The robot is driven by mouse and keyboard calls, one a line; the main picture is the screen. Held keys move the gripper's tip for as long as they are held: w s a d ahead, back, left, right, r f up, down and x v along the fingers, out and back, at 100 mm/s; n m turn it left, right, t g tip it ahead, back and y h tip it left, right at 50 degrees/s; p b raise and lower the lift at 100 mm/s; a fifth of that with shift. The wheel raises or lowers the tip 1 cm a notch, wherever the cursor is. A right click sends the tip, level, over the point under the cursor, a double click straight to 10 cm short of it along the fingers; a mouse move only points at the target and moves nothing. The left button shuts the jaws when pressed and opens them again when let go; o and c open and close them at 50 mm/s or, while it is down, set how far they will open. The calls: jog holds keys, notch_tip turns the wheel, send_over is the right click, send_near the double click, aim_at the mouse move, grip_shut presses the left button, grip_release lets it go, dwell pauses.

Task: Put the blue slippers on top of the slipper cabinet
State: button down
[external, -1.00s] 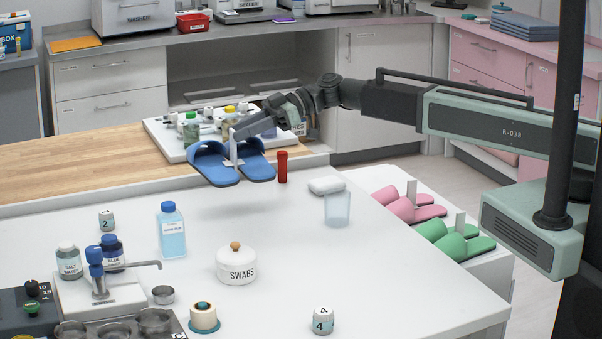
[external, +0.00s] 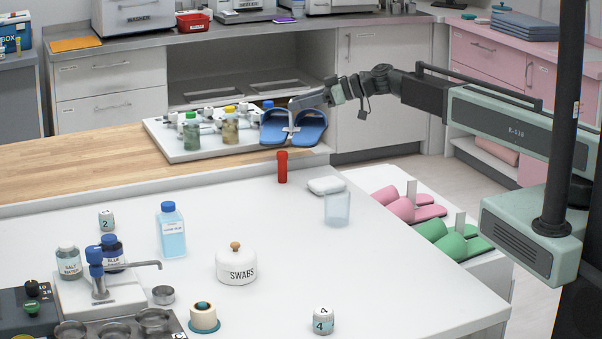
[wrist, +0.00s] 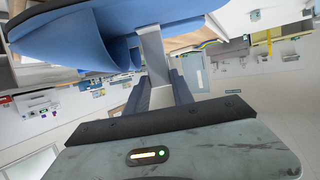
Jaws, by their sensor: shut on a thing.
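The blue slippers (external: 308,130) are a pair side by side with a pale upright tab between them. My gripper (external: 293,110) is shut on this tab and holds the pair up near the right end of the wooden counter. In the wrist view a blue slipper (wrist: 85,38) fills the upper left, with the pale tab (wrist: 153,55) between my fingers. The white cabinet top (external: 385,172), which looks like the slipper cabinet, carries pink slippers (external: 398,208) and green slippers (external: 452,238), each pair with a tab. It lies in front of and right of the blue pair.
A white tray of bottles (external: 185,152) is beside the blue slippers. A red cylinder (external: 282,167), a white soap-like block (external: 326,186) and a clear cup (external: 338,208) stand on the white table between them and the cabinet. The table's front right is mostly clear.

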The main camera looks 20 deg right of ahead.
jog(key=shift+m+t+h, duration=0.6)
jog(key=shift+m+t, duration=0.2)
jog(key=w+d, duration=0.1)
jog(key=d, duration=0.1)
jog(key=w+d, duration=0.2)
jog(key=d, duration=0.1)
jog(key=w+d, duration=0.1)
jog(key=d, duration=0.2)
jog(key=shift+w+d+f, duration=0.15)
jog(key=shift+d+f, duration=0.05)
jog(key=shift+f, duration=0.15)
jog(key=w+d+f+b, duration=0.2)
jog(key=d+f+b, duration=0.5)
jog(key=d+b, duration=0.1)
jog(key=w+d+f+m+t+b, duration=0.1)
jog(key=w+d+f+b, duration=0.2)
jog(key=d+f+b, duration=0.4)
jog(key=shift+w+d+f+b, duration=0.2)
jog(key=shift+d+f+b, duration=0.2)
jog(key=shift+d, duration=0.8)
notch_tip(320, 180, down, 7)
jog(key=b, duration=0.6)
jog(key=shift+b, duration=0.4)
jog(key=shift+f+b, duration=0.45)
jog(key=shift+b, duration=0.15)
jog(key=c, duration=1)
grip_release()
jog(key=shift+s+d, duration=0.1)
